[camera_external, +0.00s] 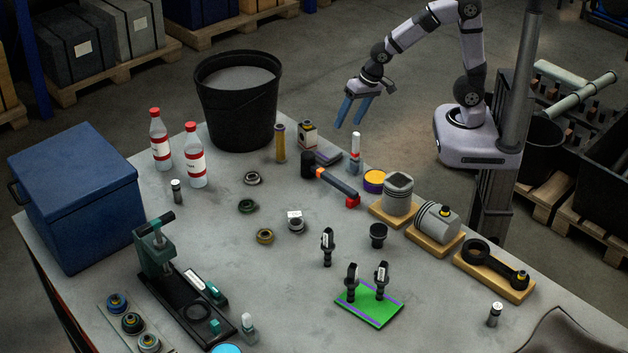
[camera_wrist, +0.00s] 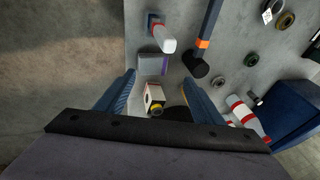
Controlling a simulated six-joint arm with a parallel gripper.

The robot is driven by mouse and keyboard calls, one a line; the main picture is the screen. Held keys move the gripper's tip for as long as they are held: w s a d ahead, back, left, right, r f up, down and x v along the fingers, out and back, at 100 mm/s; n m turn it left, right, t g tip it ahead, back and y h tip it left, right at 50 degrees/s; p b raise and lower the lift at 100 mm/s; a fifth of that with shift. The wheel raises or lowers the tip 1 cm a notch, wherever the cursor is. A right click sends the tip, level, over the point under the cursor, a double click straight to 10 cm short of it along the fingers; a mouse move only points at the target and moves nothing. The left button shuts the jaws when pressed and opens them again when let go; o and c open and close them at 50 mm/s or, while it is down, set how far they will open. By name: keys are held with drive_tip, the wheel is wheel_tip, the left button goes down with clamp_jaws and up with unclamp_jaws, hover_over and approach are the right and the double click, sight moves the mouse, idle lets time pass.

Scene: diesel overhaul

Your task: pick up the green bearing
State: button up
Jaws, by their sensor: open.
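The green bearing (camera_external: 247,206) is a small dark-green ring lying flat on the grey table, left of centre. It also shows at the right side of the wrist view (camera_wrist: 280,57). My gripper (camera_external: 350,113) is open and empty, raised in the air beyond the table's far edge, well apart from the bearing. Its two blue fingers (camera_wrist: 159,80) are spread wide in the wrist view, with a small white, red and black box below between them.
A silver bearing (camera_external: 252,178), a gold bearing (camera_external: 264,236) and a tagged bearing (camera_external: 295,222) lie near the green one. A hammer (camera_external: 335,182), a black bucket (camera_external: 237,130) and two bottles (camera_external: 195,165) stand around. Bare table surrounds the bearings.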

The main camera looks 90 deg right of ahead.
drive_tip(key=w+a+f+m+t+b, duration=0.1)
drive_tip(key=w+a+m+b, duration=0.15)
drive_tip(key=w, duration=0.25)
drive_tip(key=w+a+f+m+t+b, duration=0.1)
drive_tip(key=w+a+f+m+t, duration=0.1)
drive_tip(key=w+m, duration=0.25)
drive_tip(key=m+t+y+b, duration=0.3)
drive_tip(key=m+t+b, duration=0.2)
drive_tip(key=m+b, duration=0.8)
approach(245, 205)
drive_tip(key=shift+w+d+f+m+p, duration=0.1)
drive_tip(key=shift+d+f+m+p, duration=0.2)
drive_tip(key=shift+m+p, duration=0.25)
drive_tip(key=shift+d+f+m+p, duration=0.15)
drive_tip(key=shift+f+m+p, duration=0.2)
drive_tip(key=shift+m, duration=0.3)
drive_tip(key=shift+w+a+m+t+y, duration=0.15)
drive_tip(key=shift+a+m+t+y, duration=0.15)
drive_tip(key=shift+a+m+t, duration=0.15)
drive_tip(key=shift+p+x, duration=1.55)
drive_tip(key=shift+x, duration=2.15)
drive_tip(key=shift+d, duration=0.1)
drive_tip(key=c, duration=1.2)
